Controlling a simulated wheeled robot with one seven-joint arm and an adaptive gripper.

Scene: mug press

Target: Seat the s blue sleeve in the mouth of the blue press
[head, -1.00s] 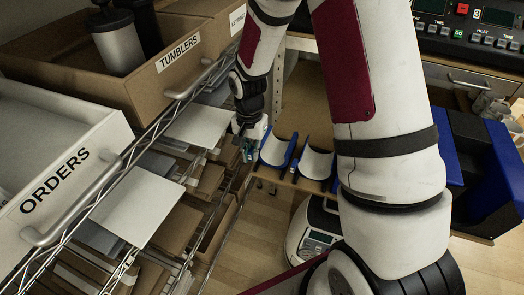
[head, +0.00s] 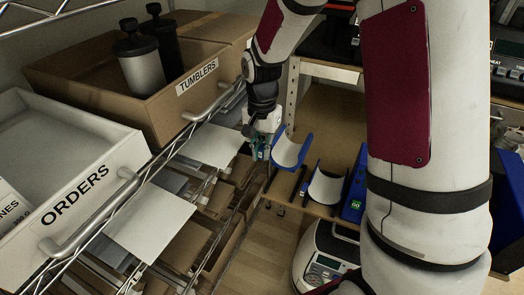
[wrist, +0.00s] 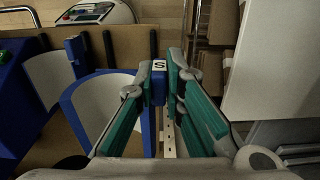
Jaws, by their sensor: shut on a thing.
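My gripper (head: 262,140) is shut on the blue tab marked S of the s blue sleeve (head: 288,152), a half-round trough with a white inside. In the wrist view the teal finger pads (wrist: 160,78) flank the tab, and the sleeve (wrist: 97,108) extends to the left. I cannot tell whether the sleeve is clear of the table. The blue press (head: 354,190), with a green GO label, is to the right, mostly hidden behind my arm. Part of it also shows at the left edge of the wrist view (wrist: 15,95). Its mouth is not visible.
A second blue sleeve (head: 326,187) stands close beside the held one. A wire rack with white flat pieces (head: 150,220), a TUMBLERS box (head: 130,95) and an ORDERS bin (head: 110,180) is on the left. A scale-like appliance (head: 325,262) stands below the table.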

